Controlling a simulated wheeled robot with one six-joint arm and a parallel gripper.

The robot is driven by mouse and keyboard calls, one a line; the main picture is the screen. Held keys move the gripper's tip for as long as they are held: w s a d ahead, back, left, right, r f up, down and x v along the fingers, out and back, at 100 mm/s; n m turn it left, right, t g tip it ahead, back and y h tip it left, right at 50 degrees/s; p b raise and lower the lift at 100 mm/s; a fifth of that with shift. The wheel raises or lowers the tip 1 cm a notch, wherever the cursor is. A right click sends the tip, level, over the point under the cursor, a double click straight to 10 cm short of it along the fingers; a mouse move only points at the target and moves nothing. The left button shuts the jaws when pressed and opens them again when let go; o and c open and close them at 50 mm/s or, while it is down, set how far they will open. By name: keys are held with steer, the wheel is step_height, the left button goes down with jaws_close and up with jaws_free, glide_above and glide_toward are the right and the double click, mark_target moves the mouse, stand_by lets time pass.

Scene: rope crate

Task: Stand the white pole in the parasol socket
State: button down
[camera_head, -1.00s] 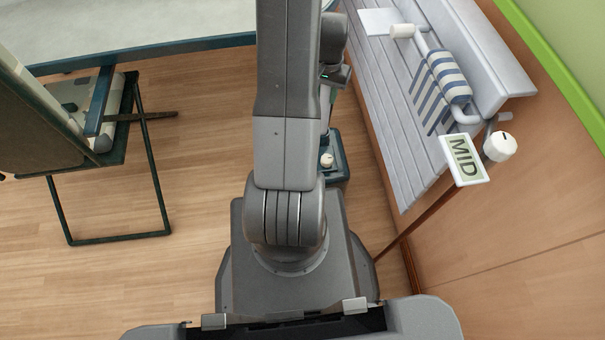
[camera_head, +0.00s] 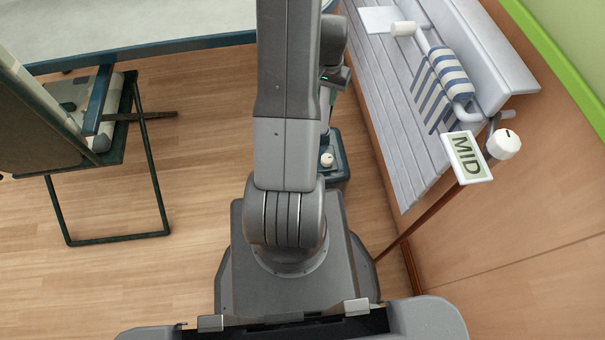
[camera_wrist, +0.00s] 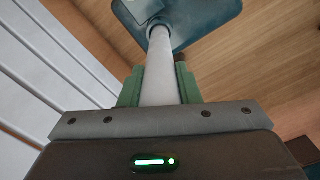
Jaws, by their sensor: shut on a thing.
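The white pole (camera_wrist: 160,70) stands between the green fingers of my gripper (camera_wrist: 160,88) in the wrist view, and the gripper is shut on it. The pole runs from my gripper to the teal parasol base (camera_wrist: 205,18). In the head view the teal base (camera_head: 337,172) with a white knob (camera_head: 326,160) stands on the floor just beyond my base. My arm hides most of the pole and the fingers there.
A grey slatted bench (camera_head: 400,140) with a striped towel roll (camera_head: 450,85) runs along the right wall. A "MID" sign (camera_head: 467,158) on a brown post stands in front of it. A folding chair (camera_head: 105,238) is at the left. The floor between is clear.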

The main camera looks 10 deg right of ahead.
steer(key=shift+f+b, duration=0.45)
steer(key=shift+f, duration=0.1)
stand_by(0.4)
steer(key=c, duration=1)
jaws_free()
steer(key=shift+r, duration=0.1)
step_height(320, 180, up, 14)
steer(key=shift+f+p, duration=0.2)
steer(key=shift+p, duration=1.05)
steer(key=shift+f, duration=0.1)
step_height(320, 180, down, 14)
steer(key=shift+r+b, duration=0.15)
steer(key=shift+b, duration=1.1)
steer(key=shift+r, duration=0.2)
